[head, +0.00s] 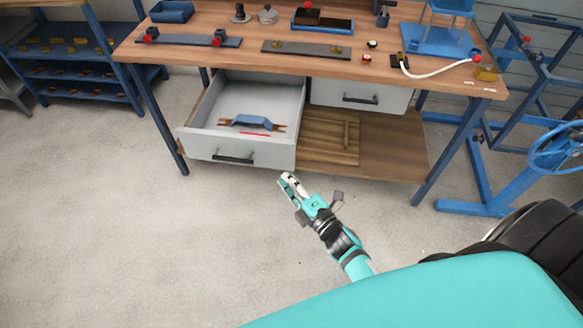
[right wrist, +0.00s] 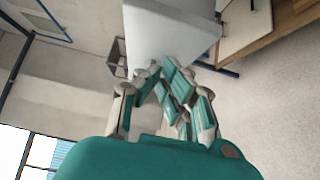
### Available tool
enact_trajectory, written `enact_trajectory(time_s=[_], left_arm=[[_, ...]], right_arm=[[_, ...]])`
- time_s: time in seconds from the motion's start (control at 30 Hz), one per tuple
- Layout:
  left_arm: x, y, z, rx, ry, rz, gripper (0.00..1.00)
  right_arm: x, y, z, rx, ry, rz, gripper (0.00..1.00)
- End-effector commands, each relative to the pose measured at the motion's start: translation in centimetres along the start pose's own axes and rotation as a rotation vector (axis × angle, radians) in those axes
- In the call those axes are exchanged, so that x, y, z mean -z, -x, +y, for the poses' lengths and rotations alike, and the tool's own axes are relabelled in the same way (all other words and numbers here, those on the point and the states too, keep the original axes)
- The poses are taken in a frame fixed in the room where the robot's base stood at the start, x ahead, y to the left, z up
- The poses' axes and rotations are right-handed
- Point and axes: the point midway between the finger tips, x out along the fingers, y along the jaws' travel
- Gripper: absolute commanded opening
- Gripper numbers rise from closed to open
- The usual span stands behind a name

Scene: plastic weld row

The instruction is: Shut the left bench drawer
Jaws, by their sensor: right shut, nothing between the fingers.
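The left bench drawer (head: 265,153) is pulled well out from under the workbench top. It has a light grey front with a dark bar handle (head: 233,158). Inside lie a blue clamp-like piece (head: 250,122) and a thin red strip (head: 255,134). My right gripper (head: 287,181) is shut and empty, just in front of and below the right end of the drawer front in the head view. In the right wrist view its fingers (right wrist: 163,75) are together, with the pale drawer (right wrist: 165,35) beyond them; whether they touch it I cannot tell. My left gripper is not in view.
The right bench drawer (head: 385,97) is shut. The workbench top (head: 240,55) carries fixtures, a blue tray and a hose. A lower wooden shelf (head: 390,155) and blue legs stand below. A blue frame with a handwheel (head: 558,148) is at right. Floor in front is clear.

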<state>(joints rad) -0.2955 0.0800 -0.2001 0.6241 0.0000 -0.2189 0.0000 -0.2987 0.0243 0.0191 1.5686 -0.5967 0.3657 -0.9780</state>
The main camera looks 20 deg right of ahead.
Motion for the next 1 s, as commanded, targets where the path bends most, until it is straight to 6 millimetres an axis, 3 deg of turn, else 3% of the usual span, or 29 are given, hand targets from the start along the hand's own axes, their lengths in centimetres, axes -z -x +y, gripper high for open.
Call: enact_trajectory(time_s=[0.27,0.77,1.0], left_arm=[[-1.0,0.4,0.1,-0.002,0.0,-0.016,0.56],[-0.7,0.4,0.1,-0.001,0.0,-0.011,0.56],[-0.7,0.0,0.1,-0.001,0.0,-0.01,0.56]], right_arm=[[-2.5,-2.6,0.0,0.0,0.0,0.0,0.0],[-2.9,-2.9,-0.1,0.0,-0.002,0.0,0.0],[-4.1,-3.6,-0.1,-0.001,0.002,0.0,0.0]])
